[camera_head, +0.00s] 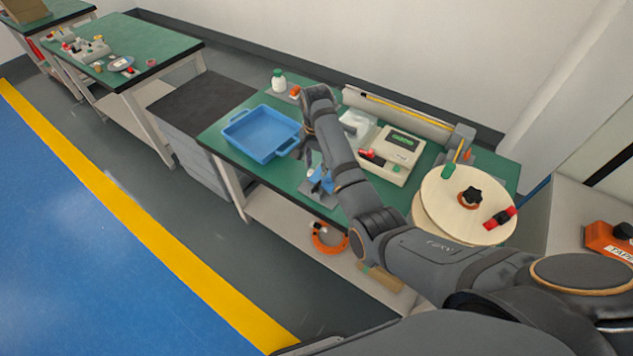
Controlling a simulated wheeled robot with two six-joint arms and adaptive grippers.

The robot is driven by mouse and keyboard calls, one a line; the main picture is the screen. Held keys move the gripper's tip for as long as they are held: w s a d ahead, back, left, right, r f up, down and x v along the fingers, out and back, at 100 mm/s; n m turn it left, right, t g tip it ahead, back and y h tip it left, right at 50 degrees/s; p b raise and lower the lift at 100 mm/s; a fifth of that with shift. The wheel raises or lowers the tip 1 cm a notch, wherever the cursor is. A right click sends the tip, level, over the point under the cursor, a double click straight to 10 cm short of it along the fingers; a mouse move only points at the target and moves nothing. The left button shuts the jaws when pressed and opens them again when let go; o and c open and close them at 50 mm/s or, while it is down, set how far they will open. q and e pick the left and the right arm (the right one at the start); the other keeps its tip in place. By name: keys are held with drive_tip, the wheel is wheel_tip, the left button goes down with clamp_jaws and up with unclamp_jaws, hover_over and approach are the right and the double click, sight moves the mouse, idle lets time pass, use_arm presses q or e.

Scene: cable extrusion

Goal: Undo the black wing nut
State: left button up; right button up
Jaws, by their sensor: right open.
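The black wing nut (471,196) sits at the centre of a pale wooden spool (440,199), over an orange-brown washer. The spool lies at the right end of the green workbench, with a green clip and a red and black clip on its top. My right arm reaches in from the lower right across the bench. My right gripper (309,168) points down over the middle of the bench, well left of the spool and apart from the nut. It is open, small and partly hidden by the arm. My left gripper is out of view.
A blue tray (231,137) stands at the bench's left end. A small blue tool (322,182) is under my gripper. An orange case (608,240) is at far right.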

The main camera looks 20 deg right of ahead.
sight(316, 185)
wheel_tip(316, 185, down, 9)
drive_tip(key=shift+f, duration=0.1)
drive_tip(key=shift+c, duration=0.5)
clamp_jaws()
